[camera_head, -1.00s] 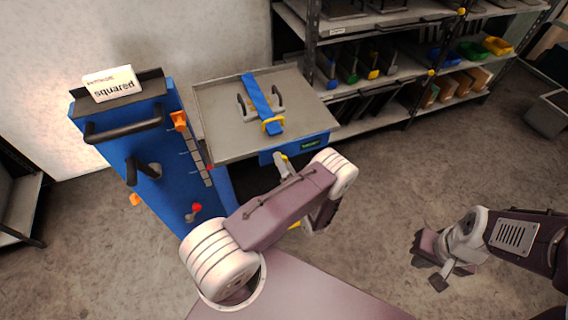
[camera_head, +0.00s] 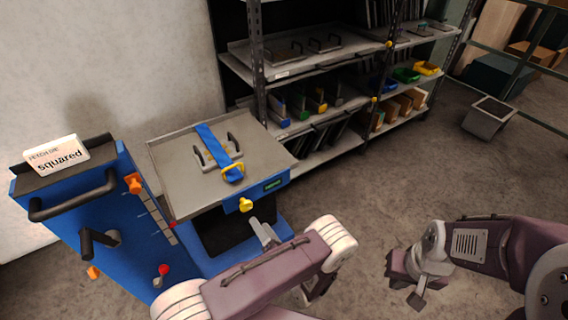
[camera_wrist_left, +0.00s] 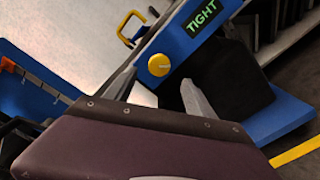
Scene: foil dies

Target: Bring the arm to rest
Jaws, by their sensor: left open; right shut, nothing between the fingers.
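My left arm crosses the lower middle of the head view, in front of the blue trolley. Part of the left gripper (camera_head: 262,232) shows beyond the arm, below the yellow knob (camera_head: 245,205) on the trolley's front. In the left wrist view its two grey fingers (camera_wrist_left: 160,93) are apart, with the yellow knob (camera_wrist_left: 158,65) seen between and beyond them. I cannot tell how far off the knob is. My right gripper (camera_head: 417,300) is at the lower right of the head view, over bare floor, shut and empty.
The trolley's grey tray (camera_head: 175,180) carries a plate with two handles under a blue strap (camera_head: 212,145). A green display (camera_wrist_left: 203,20) reads TIGHT. A blue cabinet (camera_head: 75,220) with a "squared" sign (camera_head: 57,155) stands left. Shelves (camera_head: 300,65) stand behind.

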